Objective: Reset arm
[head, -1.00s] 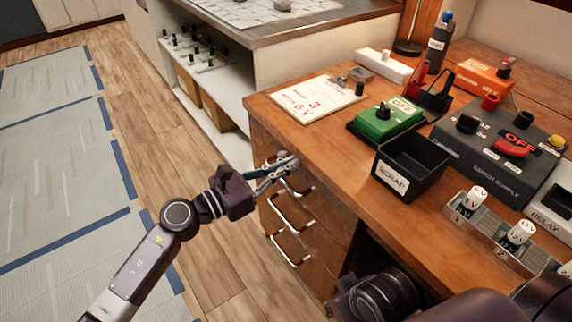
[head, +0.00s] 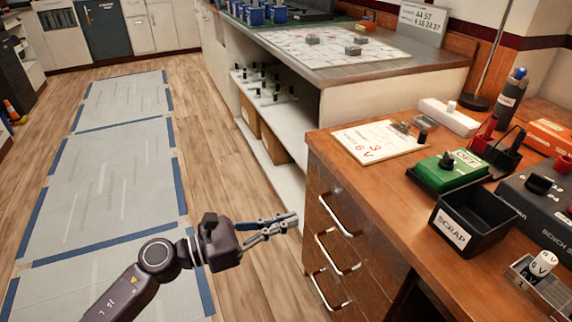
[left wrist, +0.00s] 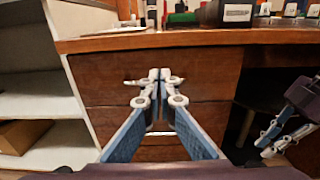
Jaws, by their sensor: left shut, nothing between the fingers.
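My left gripper (head: 292,221) is shut and empty in the head view, held in the air just left of the wooden drawer unit (head: 318,185). In the left wrist view its fingertips (left wrist: 160,76) meet in front of the brown drawer fronts (left wrist: 110,95), with a metal handle partly hidden behind the fingers. The drawers look closed, and their handles (head: 338,216) show in the head view. My right gripper (left wrist: 272,145) shows at the right edge of the left wrist view, low beside the desk opening; whether it is open is unclear.
The desk top holds a white card (head: 380,140), a green device (head: 450,172) and a black SCRAP bin (head: 470,222). A bench with open shelves (head: 285,125) stands behind the drawers. Grey floor mats with blue edging (head: 115,190) lie left, with clear wooden floor between.

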